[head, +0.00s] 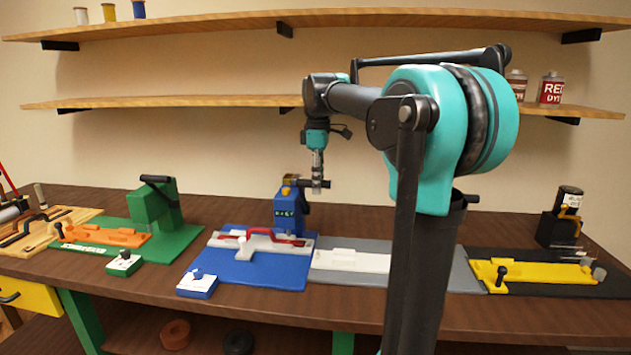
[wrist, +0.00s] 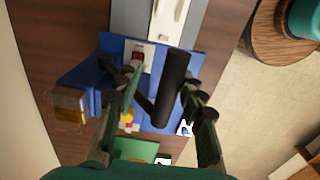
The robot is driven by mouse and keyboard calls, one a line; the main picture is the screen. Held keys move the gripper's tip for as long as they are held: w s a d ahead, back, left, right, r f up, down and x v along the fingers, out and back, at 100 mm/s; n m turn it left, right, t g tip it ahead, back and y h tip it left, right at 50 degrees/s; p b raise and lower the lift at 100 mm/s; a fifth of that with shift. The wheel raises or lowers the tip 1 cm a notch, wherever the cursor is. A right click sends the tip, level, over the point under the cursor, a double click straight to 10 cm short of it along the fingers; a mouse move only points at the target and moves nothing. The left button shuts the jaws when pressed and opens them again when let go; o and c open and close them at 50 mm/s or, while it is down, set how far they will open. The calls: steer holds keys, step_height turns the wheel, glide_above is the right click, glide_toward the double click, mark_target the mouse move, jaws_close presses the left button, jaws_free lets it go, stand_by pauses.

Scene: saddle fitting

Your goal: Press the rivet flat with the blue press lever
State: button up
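The blue press (head: 287,214) stands at the back of a blue mat (head: 245,272). In the wrist view its body (wrist: 82,84) is at the left, and its black lever handle (wrist: 174,84) runs between my gripper's fingers. My gripper (wrist: 164,84) is open, with one finger on each side of the handle; I cannot tell whether it touches. In the head view my gripper (head: 318,176) hangs at the press's top. A pale fixture (head: 225,242) with a red strap (head: 275,238) lies in front of the press. The rivet is too small to make out.
A green press (head: 155,205) stands to the left and a black press (head: 560,220) at the far right. A grey mat (head: 320,268) adjoins the blue one. A small white-topped box (head: 197,284) sits at the blue mat's front corner. Shelves (head: 200,101) run behind.

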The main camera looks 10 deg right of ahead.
steer(key=shift+r, duration=0.1)
steer(key=shift+s+r, duration=0.1)
steer(key=shift+r, duration=2.8)
